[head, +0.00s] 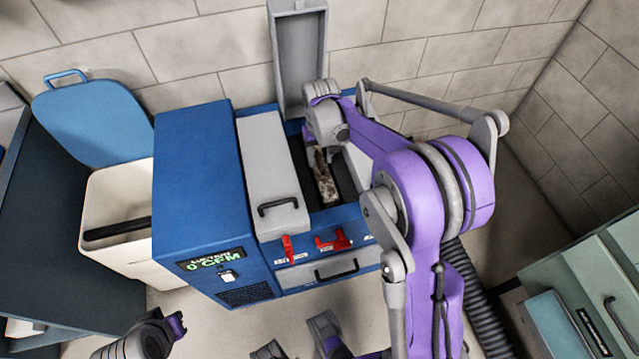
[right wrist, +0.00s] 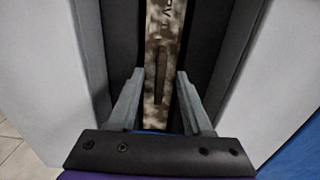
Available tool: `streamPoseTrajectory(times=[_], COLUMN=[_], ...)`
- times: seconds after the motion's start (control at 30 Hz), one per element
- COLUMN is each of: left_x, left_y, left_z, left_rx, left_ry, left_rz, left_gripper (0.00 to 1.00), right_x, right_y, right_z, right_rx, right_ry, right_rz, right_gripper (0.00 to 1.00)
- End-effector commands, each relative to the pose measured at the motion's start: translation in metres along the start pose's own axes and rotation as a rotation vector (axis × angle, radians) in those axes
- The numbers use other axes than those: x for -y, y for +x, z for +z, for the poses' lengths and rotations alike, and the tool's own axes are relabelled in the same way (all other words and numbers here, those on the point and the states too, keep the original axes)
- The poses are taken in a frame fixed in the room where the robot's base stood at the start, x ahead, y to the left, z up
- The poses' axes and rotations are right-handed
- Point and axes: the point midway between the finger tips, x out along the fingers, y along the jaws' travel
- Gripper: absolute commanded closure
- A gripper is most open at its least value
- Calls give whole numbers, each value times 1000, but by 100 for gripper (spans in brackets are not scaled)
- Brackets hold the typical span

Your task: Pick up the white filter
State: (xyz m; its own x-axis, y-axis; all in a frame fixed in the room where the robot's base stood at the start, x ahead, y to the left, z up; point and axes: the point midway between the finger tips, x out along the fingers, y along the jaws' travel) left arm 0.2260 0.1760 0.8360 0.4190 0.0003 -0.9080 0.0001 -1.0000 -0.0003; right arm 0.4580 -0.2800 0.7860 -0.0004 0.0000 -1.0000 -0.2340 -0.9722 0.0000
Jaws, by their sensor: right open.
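A long, narrow filter (head: 326,182), mottled off-white and brown, stands in the open dark slot of the blue machine (head: 195,190). No clean white filter shows. In the right wrist view the filter (right wrist: 164,50) runs up the middle with a dark slit in its face. My right gripper (right wrist: 160,78) is open, one grey finger on each side of the filter's near part, with gaps showing at both sides. In the head view my right arm reaches over the slot from the right and hides part of it. My left gripper's fingers do not show.
A grey lid (head: 300,60) stands raised behind the slot, and a closed grey lid (head: 270,165) lies left of it. Red latches (head: 334,241) are on the front. A white bin (head: 115,225) with a raised blue lid (head: 92,122) stands left. A green cabinet (head: 600,270) is right.

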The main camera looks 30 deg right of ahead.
Motion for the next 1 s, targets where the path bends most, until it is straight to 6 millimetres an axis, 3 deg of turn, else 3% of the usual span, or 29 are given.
streamPoseTrajectory(times=[0.27,0.57,1.0], left_x=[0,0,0], left_y=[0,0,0], left_z=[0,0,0], left_rx=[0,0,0], left_ry=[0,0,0], left_rz=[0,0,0], left_gripper=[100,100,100], right_x=[0,0,0], right_y=[5,4,4], right_z=[0,0,0], right_rx=[0,0,0], right_ry=[0,0,0], right_rz=[0,0,0], right_gripper=[50,100,100])
